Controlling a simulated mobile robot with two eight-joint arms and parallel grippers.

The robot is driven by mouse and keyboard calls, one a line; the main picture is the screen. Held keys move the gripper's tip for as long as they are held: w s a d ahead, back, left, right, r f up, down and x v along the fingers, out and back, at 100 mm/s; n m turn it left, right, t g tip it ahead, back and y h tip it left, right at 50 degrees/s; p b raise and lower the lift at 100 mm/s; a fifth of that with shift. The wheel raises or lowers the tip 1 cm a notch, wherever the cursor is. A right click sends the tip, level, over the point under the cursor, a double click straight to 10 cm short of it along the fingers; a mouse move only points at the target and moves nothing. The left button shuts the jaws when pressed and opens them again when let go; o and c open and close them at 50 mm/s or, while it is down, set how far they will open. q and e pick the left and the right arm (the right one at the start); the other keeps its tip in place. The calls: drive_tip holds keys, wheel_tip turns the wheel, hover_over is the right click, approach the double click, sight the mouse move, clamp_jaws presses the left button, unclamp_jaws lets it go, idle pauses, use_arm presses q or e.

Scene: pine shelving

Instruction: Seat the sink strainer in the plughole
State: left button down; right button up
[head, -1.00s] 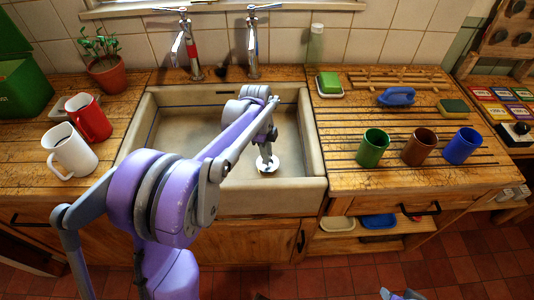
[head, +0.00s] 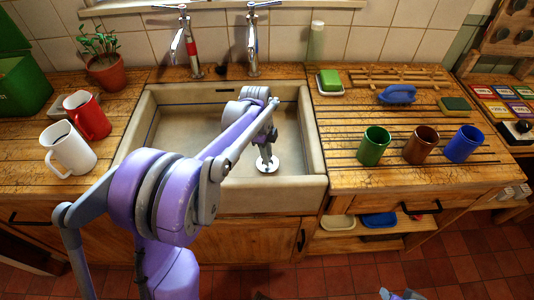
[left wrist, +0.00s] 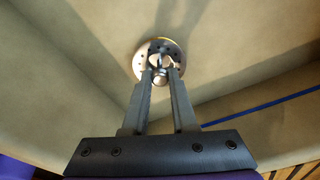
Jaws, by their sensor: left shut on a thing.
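The sink strainer (left wrist: 142,68) is a round metal disc with small holes near its rim and a knob in the middle. It is low in the pale sink (head: 187,199), over the sink floor, and shows as a bright disc in the head view (head: 268,170). My left gripper (left wrist: 161,73) is shut on the strainer's knob, pointing down at the disc. A thin brass-coloured edge shows along the disc's far rim in the left wrist view. The plughole is mostly or wholly hidden under the disc; I cannot tell whether the disc is seated.
Two taps (head: 190,55) stand behind the sink. A white mug (head: 72,153) and red mug (head: 90,118) stand left. Green (head: 373,148), brown (head: 419,147) and blue (head: 463,146) cups stand on the right drainer. The sink floor around the strainer is clear.

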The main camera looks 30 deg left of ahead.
use_arm(q)
drive_tip(key=shift+f+b, duration=0.45)
drive_tip(key=shift+f, duration=0.3)
drive_tip(key=c, duration=0.6)
unclamp_jaws()
drive_tip(key=shift+r, duration=0.1)
drive_tip(key=r, duration=0.3)
drive_tip(key=a+r, duration=0.1)
drive_tip(key=r, duration=0.3)
drive_tip(key=r+p, duration=0.1)
drive_tip(key=r, duration=0.2)
drive_tip(key=shift+s+a+r, duration=0.15)
drive_tip(key=shift+a+r, duration=0.05)
drive_tip(key=shift+r, duration=0.1)
